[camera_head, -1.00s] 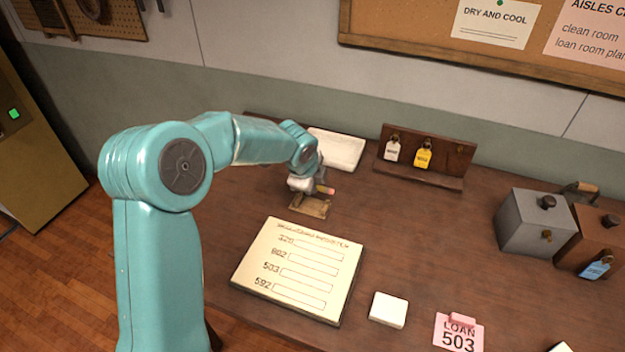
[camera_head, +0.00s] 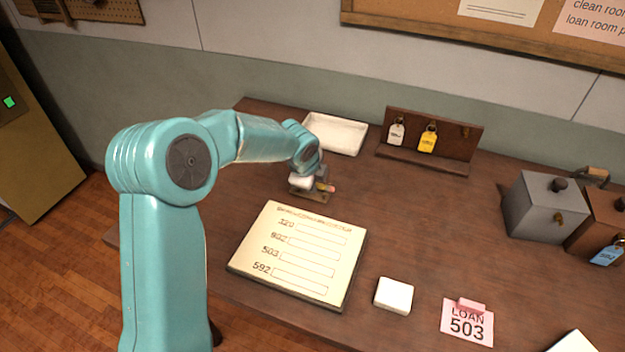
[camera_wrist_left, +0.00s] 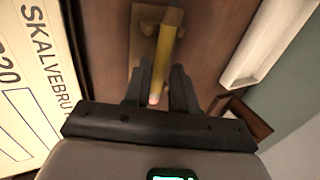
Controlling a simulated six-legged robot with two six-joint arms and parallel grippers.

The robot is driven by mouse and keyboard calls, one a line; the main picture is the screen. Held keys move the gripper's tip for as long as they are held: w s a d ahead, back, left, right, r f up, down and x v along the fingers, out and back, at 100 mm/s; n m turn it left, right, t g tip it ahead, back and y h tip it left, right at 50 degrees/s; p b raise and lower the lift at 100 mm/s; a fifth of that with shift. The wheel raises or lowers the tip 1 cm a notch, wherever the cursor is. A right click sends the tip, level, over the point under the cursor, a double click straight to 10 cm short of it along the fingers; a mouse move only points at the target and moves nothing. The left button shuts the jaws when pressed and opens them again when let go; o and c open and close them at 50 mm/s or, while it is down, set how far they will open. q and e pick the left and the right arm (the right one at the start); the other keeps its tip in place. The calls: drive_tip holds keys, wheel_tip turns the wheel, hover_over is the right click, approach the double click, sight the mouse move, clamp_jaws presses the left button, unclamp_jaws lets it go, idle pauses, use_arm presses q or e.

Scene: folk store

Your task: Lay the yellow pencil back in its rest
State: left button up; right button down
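The yellow pencil (camera_wrist_left: 163,58) runs between the two fingers of my left gripper (camera_wrist_left: 160,80) in the left wrist view. The fingers appear closed on its sides. In the head view the left gripper (camera_head: 316,184) is low at the back of the counter, and the pencil's pinkish end (camera_head: 329,188) sticks out to its right. The small wooden rest (camera_head: 311,197) lies directly under the gripper; it also shows behind the pencil in the wrist view (camera_wrist_left: 141,45). I cannot tell whether pencil and rest touch. My right gripper is out of view.
A register board (camera_head: 298,255) lies in front of the rest. A white tray (camera_head: 336,133) is behind it, and a key rack (camera_head: 455,145) with tags stands to the right. The middle counter is clear.

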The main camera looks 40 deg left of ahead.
use_arm(q)
drive_tip(key=shift+o, duration=0.9)
drive_tip(key=shift+w, duration=0.1)
drive_tip(key=v, duration=1.6)
drive_tip(key=shift+s, duration=0.25)
